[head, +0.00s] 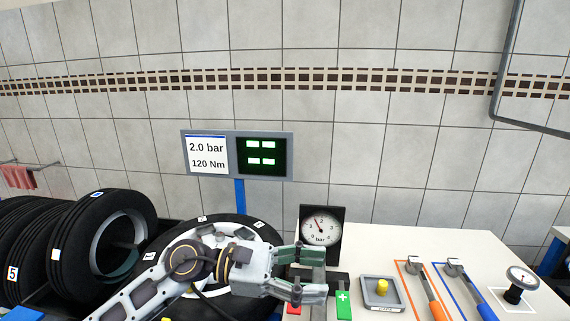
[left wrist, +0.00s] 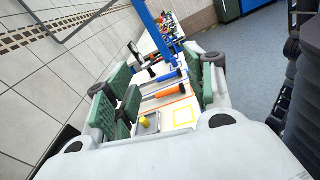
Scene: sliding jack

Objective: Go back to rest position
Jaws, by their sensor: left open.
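My left gripper (head: 306,274) reaches in from the lower left in the head view, over the left end of the white workbench (head: 400,244). It is open, with nothing seen between its fingers, just in front of the black dial gauge (head: 321,229). A red button (head: 294,309) and a green plus button (head: 344,305) lie right by its fingertips. In the left wrist view the two green-padded fingers (left wrist: 160,95) stand apart, with the bench between and beyond them. My right gripper is not in view.
A grey plate with a yellow knob (head: 382,287), an orange-handled tool (head: 437,308), a blue-handled tool (head: 484,310) and a small gauge (head: 521,278) are on the bench. A display sign (head: 237,155) stands behind. Tyres (head: 100,240) stand at left; another tyre lies behind my arm.

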